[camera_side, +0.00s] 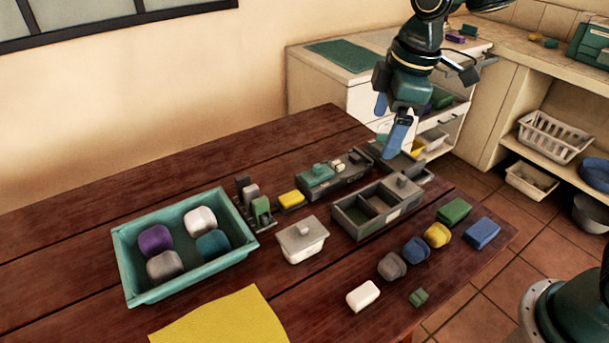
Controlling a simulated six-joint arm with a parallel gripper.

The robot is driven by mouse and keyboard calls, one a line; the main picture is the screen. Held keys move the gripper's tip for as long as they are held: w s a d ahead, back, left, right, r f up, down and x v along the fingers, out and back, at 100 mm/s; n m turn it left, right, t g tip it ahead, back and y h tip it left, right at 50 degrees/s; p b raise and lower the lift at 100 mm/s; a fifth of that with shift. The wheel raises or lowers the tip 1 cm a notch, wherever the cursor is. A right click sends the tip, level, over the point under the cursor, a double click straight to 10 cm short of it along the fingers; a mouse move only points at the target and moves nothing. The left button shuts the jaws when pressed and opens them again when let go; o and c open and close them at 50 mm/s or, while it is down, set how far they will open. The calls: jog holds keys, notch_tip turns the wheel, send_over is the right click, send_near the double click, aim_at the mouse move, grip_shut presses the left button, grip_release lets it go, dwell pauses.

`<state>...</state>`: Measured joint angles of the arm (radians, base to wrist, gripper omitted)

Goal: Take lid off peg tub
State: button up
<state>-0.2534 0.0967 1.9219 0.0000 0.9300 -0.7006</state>
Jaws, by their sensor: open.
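A small white tub (303,252) with a grey lid (300,236) stands on the dark wooden table, right of the teal tray. The lid sits on top and has a small raised knob. I take this as the peg tub; its contents are hidden. My gripper (389,126) points down above the table's far right part, with its blue fingers apart and nothing seen between them. It is above and to the right of the tub, well clear of the lid.
A teal tray (190,284) holds several rounded blocks. A grey compartment box (352,222) stands right of the tub. Loose blocks, including a white one (363,295), lie in front on the right. A yellow cloth (225,318) lies at the front. Bare table shows at left.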

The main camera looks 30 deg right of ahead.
jog(key=w+a+f+n+g, duration=0.1)
jog(key=w+a+f+n, duration=0.2)
jog(key=w+a+f, duration=0.25)
jog(key=n+g, duration=0.1)
jog(key=n, duration=0.3)
send_over(302, 226)
notch_tip(302, 226, down, 8)
jog(key=shift+h, duration=0.3)
jog(key=shift+f, duration=4.55)
jog(key=shift+f, duration=2.55)
jog(key=c, duration=1.1)
